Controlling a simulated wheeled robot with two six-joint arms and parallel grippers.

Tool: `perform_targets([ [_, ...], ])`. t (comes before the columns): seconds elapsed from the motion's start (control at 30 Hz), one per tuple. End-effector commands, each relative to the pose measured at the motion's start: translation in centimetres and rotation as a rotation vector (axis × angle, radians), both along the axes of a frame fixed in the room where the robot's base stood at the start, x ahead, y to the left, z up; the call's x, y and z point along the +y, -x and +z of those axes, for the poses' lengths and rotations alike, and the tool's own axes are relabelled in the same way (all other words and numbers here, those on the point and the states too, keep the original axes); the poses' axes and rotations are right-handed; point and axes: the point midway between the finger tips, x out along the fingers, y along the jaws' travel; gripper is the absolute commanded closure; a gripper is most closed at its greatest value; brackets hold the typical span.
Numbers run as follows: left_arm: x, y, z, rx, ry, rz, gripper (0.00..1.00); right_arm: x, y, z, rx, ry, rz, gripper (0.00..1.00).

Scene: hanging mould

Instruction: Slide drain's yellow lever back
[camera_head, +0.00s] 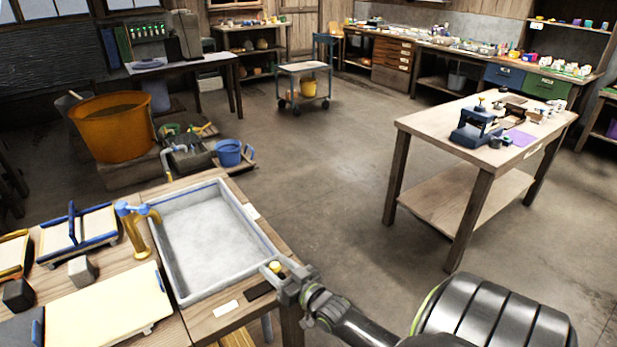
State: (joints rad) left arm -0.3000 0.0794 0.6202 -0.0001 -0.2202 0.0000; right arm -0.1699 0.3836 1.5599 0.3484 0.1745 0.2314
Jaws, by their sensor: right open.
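A grey rectangular basin (213,235) with a blue-edged rim is set in the wooden counter at lower left. A small yellow piece (275,266), which looks like the drain's lever, shows at the basin's near right corner. My right gripper (277,277) is open right at this yellow piece. Its fingers partly hide the piece, and I cannot tell whether they touch it. A dark strip (259,290) lies on the counter just left of the gripper. My left gripper is not in view.
A brass tap with a blue handle (138,225) stands at the basin's left rim. Framed trays (78,240) and a pale board (105,315) lie left of it. An orange tub (112,128) and blue bucket (229,152) stand behind. Open floor separates the counter from a workbench (480,130).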

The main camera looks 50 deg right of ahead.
Motion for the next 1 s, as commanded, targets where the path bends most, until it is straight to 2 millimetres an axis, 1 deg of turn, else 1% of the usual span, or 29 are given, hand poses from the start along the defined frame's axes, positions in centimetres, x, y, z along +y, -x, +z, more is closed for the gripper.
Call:
perform_targets([
  [0.03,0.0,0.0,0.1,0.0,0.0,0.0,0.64,0.0,1.2,-0.1,0.004,-0.001,0.0,0.5],
  [0.1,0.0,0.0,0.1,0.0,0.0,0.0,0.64,0.0,2.8,-0.1,0.004,0.0,-0.001,0.5],
  [0.4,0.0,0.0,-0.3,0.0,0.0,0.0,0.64,0.2,9.3,-0.2,0.004,0.001,-0.001,0.5],
  [0.5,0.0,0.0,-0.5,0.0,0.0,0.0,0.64,0.3,11.3,-0.2,0.003,0.001,-0.001,0.5],
  [0.6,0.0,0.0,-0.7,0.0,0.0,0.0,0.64,0.3,12.8,-0.2,0.003,0.001,-0.001,0.5],
  [0.7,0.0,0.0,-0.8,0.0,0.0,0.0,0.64,0.4,13.9,-0.1,0.001,0.0,-0.001,0.5],
  [0.8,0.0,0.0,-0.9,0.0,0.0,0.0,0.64,0.4,14.5,-0.1,0.001,0.0,-0.002,0.5],
  [1.0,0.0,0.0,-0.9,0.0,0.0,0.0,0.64,0.4,14.8,0.0,0.0,0.0,-0.001,0.5],
])
